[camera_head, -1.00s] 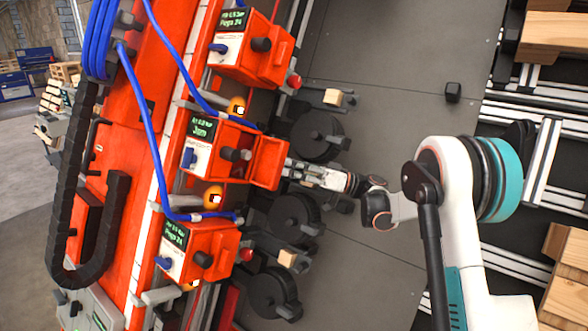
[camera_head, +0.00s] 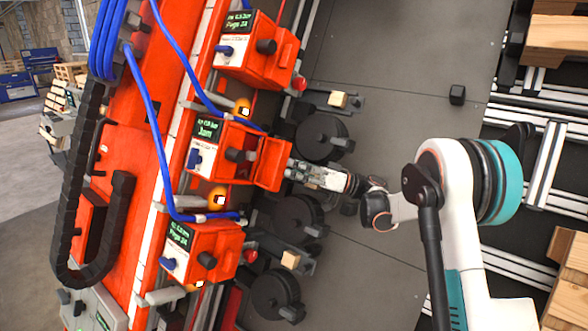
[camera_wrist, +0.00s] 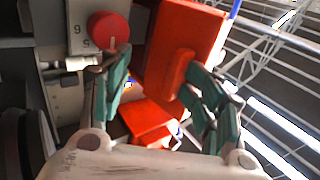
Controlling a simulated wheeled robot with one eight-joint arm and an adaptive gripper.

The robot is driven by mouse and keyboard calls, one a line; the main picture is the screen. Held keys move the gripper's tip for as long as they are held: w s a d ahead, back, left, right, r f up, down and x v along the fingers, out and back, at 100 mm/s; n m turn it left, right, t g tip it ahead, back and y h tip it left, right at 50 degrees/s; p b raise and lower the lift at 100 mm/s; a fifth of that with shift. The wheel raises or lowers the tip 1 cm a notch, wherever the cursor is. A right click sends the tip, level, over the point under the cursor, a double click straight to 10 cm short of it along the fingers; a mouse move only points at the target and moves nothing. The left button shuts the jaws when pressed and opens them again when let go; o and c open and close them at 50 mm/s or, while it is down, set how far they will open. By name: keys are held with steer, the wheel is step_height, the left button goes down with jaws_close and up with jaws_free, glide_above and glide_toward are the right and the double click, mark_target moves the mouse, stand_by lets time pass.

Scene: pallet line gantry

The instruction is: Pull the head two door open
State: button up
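The middle head (camera_head: 228,150) of the orange machine has a green display that seems to read "Jam". Its orange door (camera_head: 274,164) sticks out from the head's right end, standing at an angle to the body. My gripper (camera_head: 292,170) is at the door's right side. In the wrist view, the door (camera_wrist: 182,30) fills the upper middle, with a raised orange handle (camera_wrist: 182,76) on its face. My gripper's teal fingers (camera_wrist: 160,88) are spread apart. The right finger overlaps the handle's lower end; I cannot tell whether it touches. The left finger is beyond the door's left edge.
Similar heads stand above (camera_head: 252,48) and below (camera_head: 198,250). Black reels (camera_head: 318,138) and small wooden blocks (camera_head: 338,100) lie close to the arm. A red round knob (camera_wrist: 108,28) is near the left finger. Blue hoses (camera_head: 158,130) run along the machine.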

steer(key=shift+w+a+f, duration=0.1)
steer(key=shift+a, duration=0.1)
steer(key=shift+c, duration=0.6)
steer(key=shift+f, duration=0.1)
steer(key=v, duration=1.2)
steer(key=shift+d, duration=0.1)
